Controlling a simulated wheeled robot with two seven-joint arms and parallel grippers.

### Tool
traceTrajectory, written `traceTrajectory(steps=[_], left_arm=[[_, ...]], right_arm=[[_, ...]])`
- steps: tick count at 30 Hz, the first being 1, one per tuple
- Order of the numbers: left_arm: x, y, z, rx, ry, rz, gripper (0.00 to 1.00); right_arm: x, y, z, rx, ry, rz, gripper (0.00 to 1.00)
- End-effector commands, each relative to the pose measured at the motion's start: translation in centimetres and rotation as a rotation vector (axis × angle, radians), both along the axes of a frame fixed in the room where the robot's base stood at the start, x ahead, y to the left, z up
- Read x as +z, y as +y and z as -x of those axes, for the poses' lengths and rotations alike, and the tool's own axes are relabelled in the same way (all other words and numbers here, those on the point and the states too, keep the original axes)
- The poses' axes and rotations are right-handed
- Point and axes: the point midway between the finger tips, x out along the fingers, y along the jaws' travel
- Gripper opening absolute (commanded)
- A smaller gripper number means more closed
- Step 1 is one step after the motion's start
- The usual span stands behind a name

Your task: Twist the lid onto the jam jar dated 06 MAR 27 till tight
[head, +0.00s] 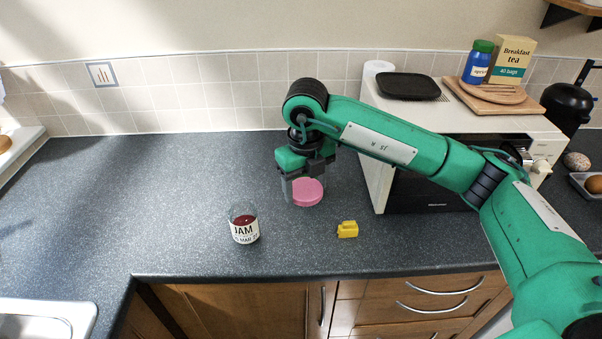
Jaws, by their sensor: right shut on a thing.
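The jam jar (244,227) stands upright on the dark worktop, left of centre. It holds dark red jam and has a white label reading JAM with a date line ending in MAR 27; its first digits are hard to read. No lid shows on its top. My right gripper (303,188) is shut on a pink round lid (308,193), behind and to the right of the jar and apart from it. Whether the lid is clear of the worktop is hard to tell. My left gripper is out of view.
A small yellow object (347,229) lies right of the jar. A white microwave (455,125) with a black tray (408,86) on top stands behind my right arm. A sink (45,318) is at the front left. The worktop left of the jar is clear.

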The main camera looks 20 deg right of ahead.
Motion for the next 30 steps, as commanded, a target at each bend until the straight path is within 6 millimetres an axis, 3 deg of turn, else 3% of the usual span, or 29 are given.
traceTrajectory(steps=[30], left_arm=[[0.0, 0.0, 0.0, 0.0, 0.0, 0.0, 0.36]], right_arm=[[-8.0, -2.7, 6.4, 2.013, 0.035, 0.047, 0.44]])
